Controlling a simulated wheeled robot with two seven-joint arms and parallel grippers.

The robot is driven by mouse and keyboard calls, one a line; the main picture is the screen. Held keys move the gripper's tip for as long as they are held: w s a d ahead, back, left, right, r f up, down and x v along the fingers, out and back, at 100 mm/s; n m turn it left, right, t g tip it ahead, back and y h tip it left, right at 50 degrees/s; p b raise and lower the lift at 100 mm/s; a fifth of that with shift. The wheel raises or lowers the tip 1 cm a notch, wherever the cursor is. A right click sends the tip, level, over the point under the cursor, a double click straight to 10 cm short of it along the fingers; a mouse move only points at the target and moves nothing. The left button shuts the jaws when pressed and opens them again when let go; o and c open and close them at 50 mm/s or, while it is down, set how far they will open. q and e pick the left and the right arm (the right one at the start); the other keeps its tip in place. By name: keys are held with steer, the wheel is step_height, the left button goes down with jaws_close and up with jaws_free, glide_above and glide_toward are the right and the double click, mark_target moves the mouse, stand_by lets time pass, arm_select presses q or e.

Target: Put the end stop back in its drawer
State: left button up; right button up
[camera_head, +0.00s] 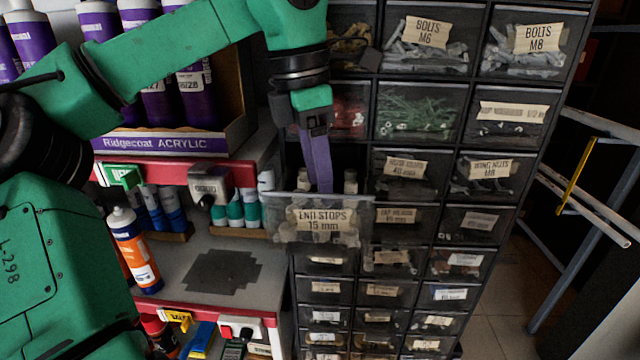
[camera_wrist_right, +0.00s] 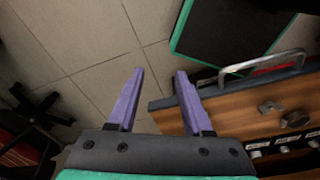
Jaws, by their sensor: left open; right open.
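The drawer labelled "END STOPS 15 mm" (camera_head: 318,218) is pulled out from the dark drawer cabinet in the head view. My left gripper (camera_head: 322,184) points down into it with its purple fingers behind the clear front. It is open, though the fingers overlap from this side. Small pale end stops (camera_head: 350,182) show in the drawer on both sides of the fingers; which one is the task's end stop I cannot tell. The fingertips are partly hidden by the drawer front. My right gripper (camera_wrist_right: 157,78) is open and empty in the right wrist view, above the tiled floor.
Closed labelled drawers surround the open one, such as the "BOLTS M6" drawer (camera_head: 428,35). An orange and white bottle (camera_head: 137,252) stands on the shelf at left. A wooden cabinet (camera_wrist_right: 240,118) with a metal handle is close to my right gripper.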

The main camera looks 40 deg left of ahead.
arm_select(q)
step_height(320, 180, up, 6)
steer(key=s, duration=0.1)
steer(key=shift+a, duration=0.25)
steer(key=shift+d, duration=0.1)
